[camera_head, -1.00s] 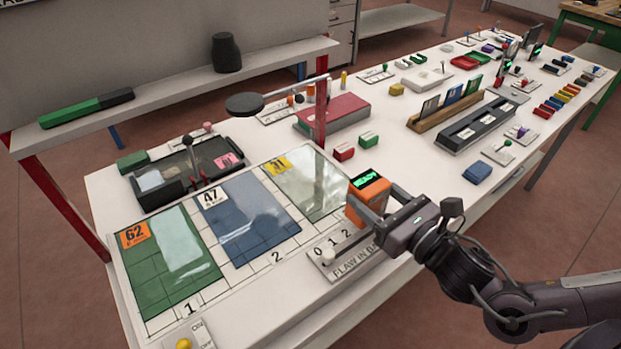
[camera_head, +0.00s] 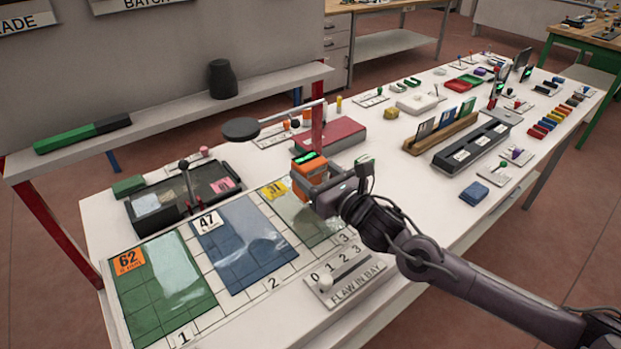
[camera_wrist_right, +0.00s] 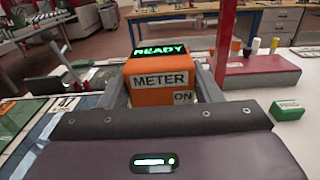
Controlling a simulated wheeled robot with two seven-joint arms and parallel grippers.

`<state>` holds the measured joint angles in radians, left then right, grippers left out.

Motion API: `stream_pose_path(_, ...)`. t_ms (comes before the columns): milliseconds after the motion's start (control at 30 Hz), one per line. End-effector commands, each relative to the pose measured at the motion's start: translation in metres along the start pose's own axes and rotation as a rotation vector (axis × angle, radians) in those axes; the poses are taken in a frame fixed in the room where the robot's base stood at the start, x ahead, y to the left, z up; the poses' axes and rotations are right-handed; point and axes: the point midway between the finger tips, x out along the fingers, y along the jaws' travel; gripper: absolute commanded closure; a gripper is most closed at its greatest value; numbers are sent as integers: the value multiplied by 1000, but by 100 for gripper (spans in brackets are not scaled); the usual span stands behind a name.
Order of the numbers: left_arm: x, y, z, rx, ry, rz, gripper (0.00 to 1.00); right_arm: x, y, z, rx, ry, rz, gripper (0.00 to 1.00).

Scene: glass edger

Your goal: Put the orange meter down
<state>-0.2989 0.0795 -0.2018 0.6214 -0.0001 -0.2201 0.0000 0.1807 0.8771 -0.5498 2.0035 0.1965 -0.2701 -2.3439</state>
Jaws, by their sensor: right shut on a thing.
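The orange meter (camera_head: 309,169) is a small box with a lit green READY display on top. In the right wrist view the meter (camera_wrist_right: 160,83) stands upright between the fingers, with METER and ON labels facing me. My right gripper (camera_head: 318,179) is shut on it, over the far right end of the glass mat near the glass pane labelled 31 (camera_head: 305,220). I cannot tell whether the meter touches the surface below. My left gripper is not in view.
A black tray machine with a lever (camera_head: 165,207) stands to the left. A red box (camera_head: 333,133) and a red post (camera_head: 318,110) are just behind the meter. The FLAW IN BAY panel (camera_head: 352,279) lies in front.

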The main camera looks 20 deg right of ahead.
Motion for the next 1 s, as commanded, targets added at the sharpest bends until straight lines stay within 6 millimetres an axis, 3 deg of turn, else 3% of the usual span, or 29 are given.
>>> stream_pose_path(167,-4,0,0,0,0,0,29,12,1,0,1,-1,2,71)
stream_pose_path(433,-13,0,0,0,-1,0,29,12,1,-32,2,2,2,71)
stream_pose_path(767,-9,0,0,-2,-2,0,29,12,1,-38,-1,-1,2,71)
stream_pose_path(800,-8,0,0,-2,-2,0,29,11,1,-39,-1,1,2,41)
stream_pose_path(967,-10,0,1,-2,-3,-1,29,11,1,-38,-1,1,2,20)
stream_pose_path(1000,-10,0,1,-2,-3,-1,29,11,1,-38,-1,1,2,20)
